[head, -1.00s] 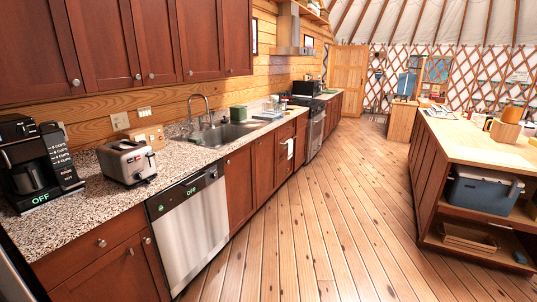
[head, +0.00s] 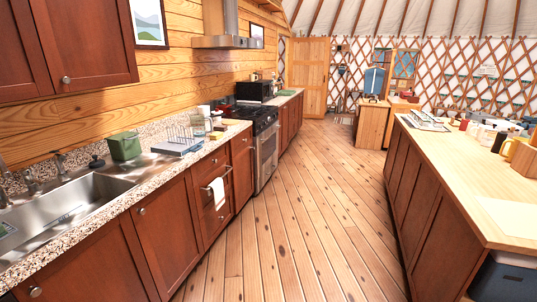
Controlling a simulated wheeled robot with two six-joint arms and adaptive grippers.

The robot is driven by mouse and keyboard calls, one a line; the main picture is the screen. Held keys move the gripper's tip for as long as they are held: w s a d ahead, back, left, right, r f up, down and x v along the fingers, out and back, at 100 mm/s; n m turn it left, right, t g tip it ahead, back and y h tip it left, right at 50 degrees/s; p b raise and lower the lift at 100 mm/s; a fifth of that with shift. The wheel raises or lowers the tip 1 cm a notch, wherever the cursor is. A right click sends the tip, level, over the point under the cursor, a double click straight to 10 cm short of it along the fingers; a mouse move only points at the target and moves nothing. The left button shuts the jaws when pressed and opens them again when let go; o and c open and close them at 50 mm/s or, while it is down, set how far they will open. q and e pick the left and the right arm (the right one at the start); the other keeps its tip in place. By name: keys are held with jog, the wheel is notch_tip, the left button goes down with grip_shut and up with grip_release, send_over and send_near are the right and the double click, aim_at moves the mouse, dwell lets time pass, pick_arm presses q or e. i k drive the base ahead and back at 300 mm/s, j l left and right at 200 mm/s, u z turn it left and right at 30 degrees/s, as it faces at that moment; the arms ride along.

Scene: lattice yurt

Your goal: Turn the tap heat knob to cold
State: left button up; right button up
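The sink (head: 65,212) is set in the speckled counter at the left edge of the head view. The tap (head: 6,180) is cut off by the left edge, so only part of it shows. A small handle fitting (head: 32,182) stands beside it on the sink's back rim, and another small fitting (head: 61,166) stands further along. I cannot tell which is the heat knob or how it is set. Neither of my grippers is in view.
A stove (head: 262,140) is further along. A white towel (head: 218,193) hangs from the cabinet front. The wooden island (head: 480,180) stands right. The plank floor (head: 300,220) between is clear.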

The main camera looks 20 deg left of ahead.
aim_at(26, 172)
jog(key=i+u, duration=0.2)
jog(key=i, duration=0.45)
jog(key=i+u, duration=0.25)
jog(key=i, duration=0.4)
jog(key=i+l+u, duration=0.2)
jog(key=i, duration=0.4)
jog(key=u, duration=3)
